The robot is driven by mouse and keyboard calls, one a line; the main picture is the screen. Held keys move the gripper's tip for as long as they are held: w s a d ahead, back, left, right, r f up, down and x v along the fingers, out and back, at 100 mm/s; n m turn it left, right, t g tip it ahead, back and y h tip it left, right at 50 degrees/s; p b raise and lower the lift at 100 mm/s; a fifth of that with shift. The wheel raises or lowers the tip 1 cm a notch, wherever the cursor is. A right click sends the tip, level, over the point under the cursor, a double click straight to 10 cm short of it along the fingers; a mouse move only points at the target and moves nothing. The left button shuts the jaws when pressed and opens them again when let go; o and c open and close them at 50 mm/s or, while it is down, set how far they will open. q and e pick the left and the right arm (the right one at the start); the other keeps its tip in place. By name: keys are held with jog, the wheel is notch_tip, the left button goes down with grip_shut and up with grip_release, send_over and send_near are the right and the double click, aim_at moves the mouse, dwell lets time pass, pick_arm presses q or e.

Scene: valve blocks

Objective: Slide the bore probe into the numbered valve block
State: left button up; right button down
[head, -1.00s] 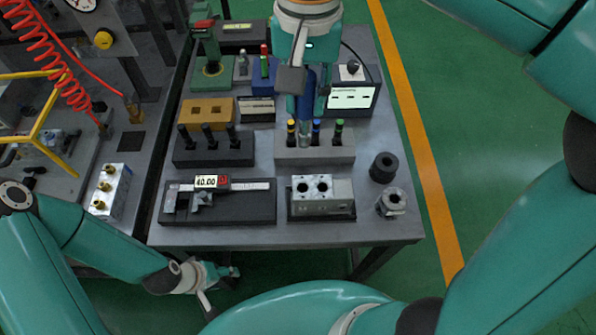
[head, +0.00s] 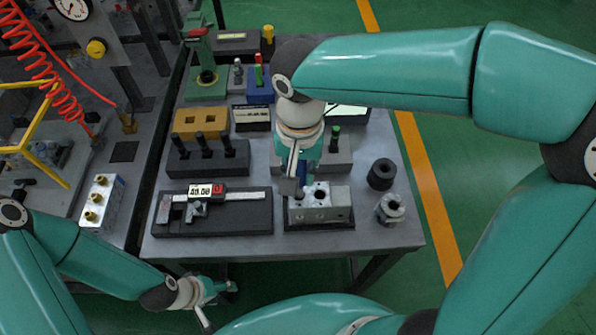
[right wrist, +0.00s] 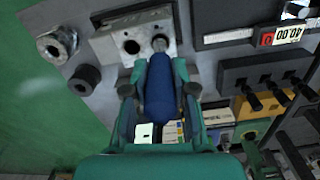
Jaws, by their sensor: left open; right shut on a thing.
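The silver valve block (head: 338,207) sits at the front right of the bench, with two bores in its top; it also shows in the right wrist view (right wrist: 108,45). My right gripper (head: 297,184) is shut on the blue-handled bore probe (right wrist: 160,88) and points down over the block. The probe's silver tip meets the block at the bore on the left in the head view. The other bore is open and empty. How deep the tip sits, I cannot tell. My left gripper (head: 222,290) is open and empty, low in front of the bench.
A grey rack (head: 340,158) with a green-topped probe stands behind the block, partly hidden by my right arm. A caliper on a dark tray (head: 240,222) lies to the left. A black ring (head: 381,173) and a metal collar (head: 391,209) stand to the right.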

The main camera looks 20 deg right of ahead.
jog(key=shift+w+f, duration=0.1)
jog(key=shift+f, duration=0.3)
jog(key=c, duration=0.9)
grip_release()
jog(key=shift+c, duration=0.2)
notch_tip(320, 180, up, 12)
jog(key=shift+r+p, duration=0.1)
jog(key=shift+p, duration=0.4)
